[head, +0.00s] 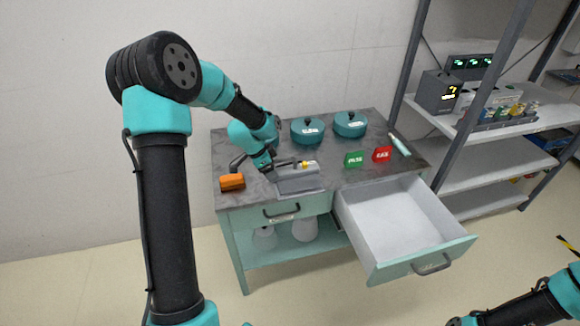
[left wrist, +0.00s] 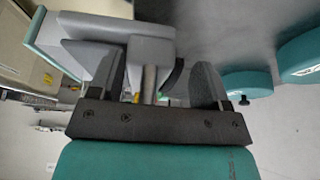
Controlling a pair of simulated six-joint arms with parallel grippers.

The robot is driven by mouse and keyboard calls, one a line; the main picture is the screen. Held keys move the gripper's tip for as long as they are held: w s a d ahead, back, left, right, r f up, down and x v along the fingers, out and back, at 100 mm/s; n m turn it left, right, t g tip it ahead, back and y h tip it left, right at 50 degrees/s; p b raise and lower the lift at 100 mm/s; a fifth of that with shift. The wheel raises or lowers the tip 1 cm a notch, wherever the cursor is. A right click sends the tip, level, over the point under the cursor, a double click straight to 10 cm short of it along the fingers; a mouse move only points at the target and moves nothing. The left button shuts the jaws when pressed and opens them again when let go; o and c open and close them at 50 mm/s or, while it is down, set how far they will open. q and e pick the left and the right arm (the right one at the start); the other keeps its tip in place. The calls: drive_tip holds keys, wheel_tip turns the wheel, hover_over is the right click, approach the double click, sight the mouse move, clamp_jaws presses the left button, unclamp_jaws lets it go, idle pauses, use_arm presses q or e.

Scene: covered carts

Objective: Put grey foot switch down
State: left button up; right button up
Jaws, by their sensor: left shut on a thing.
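The grey foot switch (head: 298,183) is at the front left part of the cart top, close to the front edge. My left gripper (head: 270,166) is at its back left side and shut on it. In the left wrist view the grey foot switch (left wrist: 152,52) shows between the two dark fingers of my left gripper (left wrist: 160,88). I cannot tell whether its underside touches the cart top. My right gripper is out of view; only part of my right arm shows at the lower right.
An orange block (head: 232,182) lies left of the switch. Two teal lidded pots (head: 307,131) stand at the back. Green (head: 353,159) and red (head: 382,154) signs stand to the right. An open, empty drawer (head: 395,215) juts forward. A shelf rack (head: 480,130) stands at right.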

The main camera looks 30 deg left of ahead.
use_arm(q)
drive_tip(key=w+a+f, duration=0.1)
drive_tip(key=w+a, duration=0.8)
drive_tip(key=w, duration=0.3)
drive_tip(key=shift+a+f, duration=0.2)
drive_tip(key=shift+a, duration=0.05)
drive_tip(key=shift+w+a+f, duration=0.1)
drive_tip(key=shift+w+f, duration=0.05)
drive_tip(key=shift+f, duration=0.75)
drive_tip(key=shift+w+a+f, duration=0.1)
drive_tip(key=shift+f, duration=0.8)
drive_tip(key=o, duration=1.3)
drive_tip(key=shift+f, duration=0.15)
